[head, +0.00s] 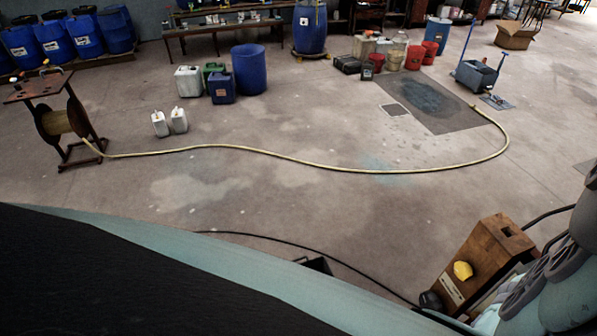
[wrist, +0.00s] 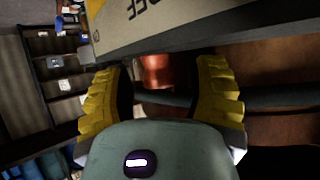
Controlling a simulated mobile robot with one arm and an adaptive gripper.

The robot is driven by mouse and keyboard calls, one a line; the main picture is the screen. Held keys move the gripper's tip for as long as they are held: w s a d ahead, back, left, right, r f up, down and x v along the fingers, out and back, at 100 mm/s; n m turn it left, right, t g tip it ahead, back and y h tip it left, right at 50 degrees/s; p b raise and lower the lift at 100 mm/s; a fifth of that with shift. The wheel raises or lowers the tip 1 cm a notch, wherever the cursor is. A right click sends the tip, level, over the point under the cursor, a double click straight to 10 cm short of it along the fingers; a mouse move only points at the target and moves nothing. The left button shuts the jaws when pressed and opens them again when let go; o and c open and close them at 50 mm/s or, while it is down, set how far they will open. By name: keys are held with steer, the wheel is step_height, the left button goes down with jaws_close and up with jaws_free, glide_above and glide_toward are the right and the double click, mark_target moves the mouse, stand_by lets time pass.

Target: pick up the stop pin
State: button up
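My gripper (wrist: 160,85) has two yellow ribbed fingers in the wrist view. They stand wide apart with no thing clearly held between them. A red-orange rounded part (wrist: 155,70) shows in the gap, beyond the fingers. A dark grey bar (wrist: 280,96) runs across behind the fingers, below the red part in the picture. I cannot tell for sure which of these, if either, is the stop pin. In the head view, a yellow piece (head: 462,270) shows against a brown box-shaped body (head: 490,250) beside my arm; the rest of my gripper is hidden there.
A pale panel with dark lettering (wrist: 180,18) lies close above the fingers in the wrist view. A dark cable (head: 300,245) crosses the floor. A hose (head: 260,151) runs from a reel (head: 62,122). The mid floor is mostly clear; blue drums stand at the back.

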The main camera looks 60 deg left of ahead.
steer(key=c, duration=0.9)
steer(key=shift+r, duration=0.15)
